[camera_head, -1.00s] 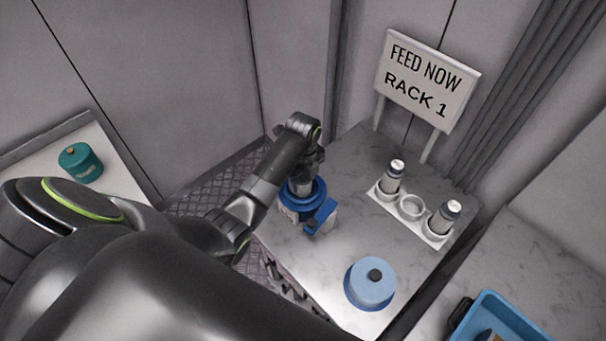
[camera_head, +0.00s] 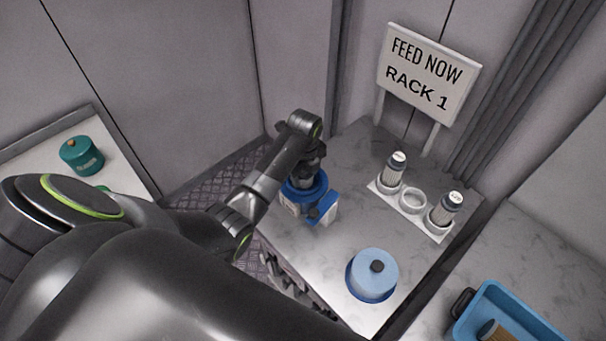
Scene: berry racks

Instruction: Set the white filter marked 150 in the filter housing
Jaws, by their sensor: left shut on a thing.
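The blue filter housing (camera_head: 324,207) stands open on the marble-topped table at the middle. My left gripper (camera_head: 307,172) points down right over its round mouth and is shut on a filter, which is mostly hidden by the gripper and the housing rim. I cannot read a mark on it or tell how deep it sits. A light blue lid (camera_head: 371,275) with a dark knob lies on the table. My right gripper is not in view.
A sign (camera_head: 428,66) reading FEED NOW RACK 1 stands behind the holder. A blue tray (camera_head: 497,297) with a dark and tan item is at the lower right. A teal canister (camera_head: 81,156) stands on a side surface at the left. Bare table lies between housing and holder.

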